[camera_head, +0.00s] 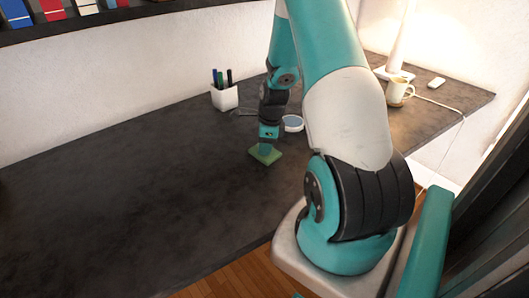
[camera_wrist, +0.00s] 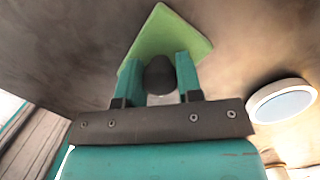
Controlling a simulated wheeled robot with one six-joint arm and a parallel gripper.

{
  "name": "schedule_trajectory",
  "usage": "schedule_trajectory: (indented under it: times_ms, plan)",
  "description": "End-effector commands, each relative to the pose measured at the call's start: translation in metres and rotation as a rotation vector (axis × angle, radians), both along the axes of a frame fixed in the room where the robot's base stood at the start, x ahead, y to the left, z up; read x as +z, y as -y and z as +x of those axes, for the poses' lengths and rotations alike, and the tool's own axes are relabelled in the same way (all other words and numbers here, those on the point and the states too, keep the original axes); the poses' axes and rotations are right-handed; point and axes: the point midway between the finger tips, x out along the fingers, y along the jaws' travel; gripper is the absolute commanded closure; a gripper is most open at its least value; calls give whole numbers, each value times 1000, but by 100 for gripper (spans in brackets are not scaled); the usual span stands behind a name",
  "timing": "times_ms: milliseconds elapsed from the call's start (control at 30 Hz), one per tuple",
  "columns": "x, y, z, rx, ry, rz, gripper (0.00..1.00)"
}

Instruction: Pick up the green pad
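The green pad (camera_head: 266,155) lies flat on the dark desk, directly under my gripper (camera_head: 265,147) in the head view. In the wrist view the pad (camera_wrist: 166,34) shows beyond and partly behind the two teal fingertips. My gripper (camera_wrist: 158,67) has its fingers spread apart, with a dark rounded shape (camera_wrist: 160,76) between them; I cannot tell what that shape belongs to. The fingertips are at or just above the pad; whether they touch it is unclear. The near part of the pad is hidden by the gripper.
A round white dish with a bluish face (camera_head: 292,124) sits just right of the gripper, also in the wrist view (camera_wrist: 282,101). A white pen cup (camera_head: 225,97) stands behind left. A mug (camera_head: 398,91) is at the back right. The desk's left side (camera_head: 110,200) is clear.

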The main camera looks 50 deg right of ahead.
Motion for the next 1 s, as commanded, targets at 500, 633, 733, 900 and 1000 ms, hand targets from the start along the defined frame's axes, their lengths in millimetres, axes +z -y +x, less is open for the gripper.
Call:
schedule_trajectory:
  times_ms: [500,633,733,900,1000]
  plan:
    - [8,0,0,0,2,-1,91]
    - [27,1,1,-1,3,-3,91]
    - [52,1,1,0,6,-5,91]
    - [106,1,1,0,7,-6,91]
    - [136,1,1,0,6,-6,91]
